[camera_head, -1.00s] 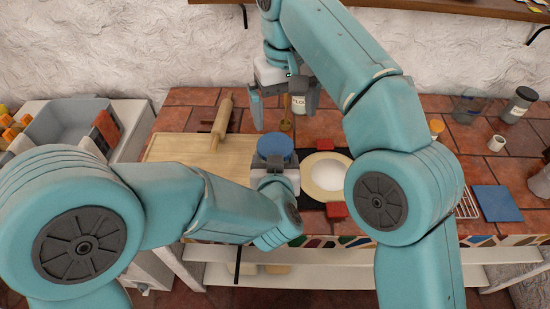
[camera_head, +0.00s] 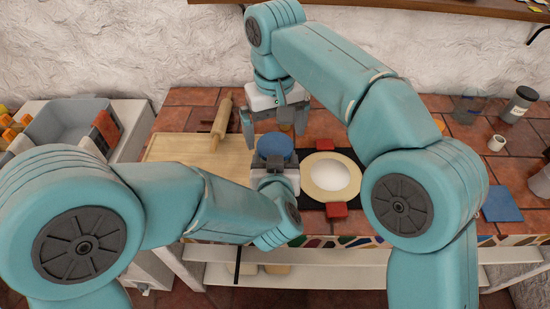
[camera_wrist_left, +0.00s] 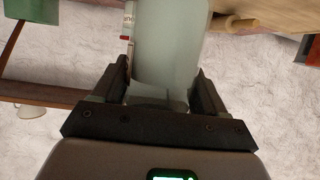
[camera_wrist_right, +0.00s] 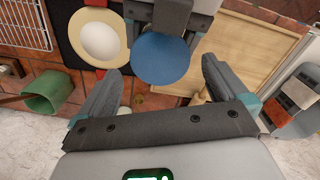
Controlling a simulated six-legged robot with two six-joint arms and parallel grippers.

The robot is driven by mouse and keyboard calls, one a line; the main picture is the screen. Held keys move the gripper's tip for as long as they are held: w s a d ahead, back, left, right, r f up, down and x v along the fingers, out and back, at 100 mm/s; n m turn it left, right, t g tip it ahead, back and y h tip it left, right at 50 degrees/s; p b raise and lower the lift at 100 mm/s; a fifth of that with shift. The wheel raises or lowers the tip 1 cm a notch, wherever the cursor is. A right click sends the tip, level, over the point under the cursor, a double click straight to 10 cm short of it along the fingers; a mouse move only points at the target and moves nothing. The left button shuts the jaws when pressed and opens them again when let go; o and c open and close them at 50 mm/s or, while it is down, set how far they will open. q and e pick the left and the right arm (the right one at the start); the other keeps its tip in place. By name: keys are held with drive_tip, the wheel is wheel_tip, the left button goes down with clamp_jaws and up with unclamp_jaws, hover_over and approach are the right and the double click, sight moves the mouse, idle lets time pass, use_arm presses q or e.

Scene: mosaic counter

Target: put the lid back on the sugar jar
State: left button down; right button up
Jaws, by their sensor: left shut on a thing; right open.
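A blue round lid (camera_head: 275,145) shows above my left gripper (camera_head: 275,172), over the front of the counter. It also shows in the right wrist view (camera_wrist_right: 160,57). In the left wrist view my left gripper is shut on a pale translucent jar (camera_wrist_left: 168,45) with a partly visible label; I take it for the sugar jar. The blue lid appears to sit on top of it, but the seam is hidden. My right gripper (camera_head: 275,122) is open and empty just behind the lid, fingers pointing down. In the right wrist view the lid lies beyond its fingertips, apart from them.
A cream round dish (camera_head: 312,183) with a white middle stands on a black mat between red pads, right of the lid. A wooden board (camera_head: 180,150) with a rolling pin (camera_head: 222,118) lies left. A cup (camera_head: 496,143) and dark-capped jar (camera_head: 518,104) stand far right.

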drive_tip(key=shift+f, duration=1.35)
drive_tip(key=c, duration=1)
drive_tip(key=m, duration=0.5)
drive_tip(key=shift+c, duration=0.2)
drive_tip(key=m, duration=0.6)
drive_tip(key=shift+m, duration=0.3)
drive_tip(key=shift+w, duration=0.1)
drive_tip(key=o, duration=1)
drive_tip(key=shift+o, duration=0.2)
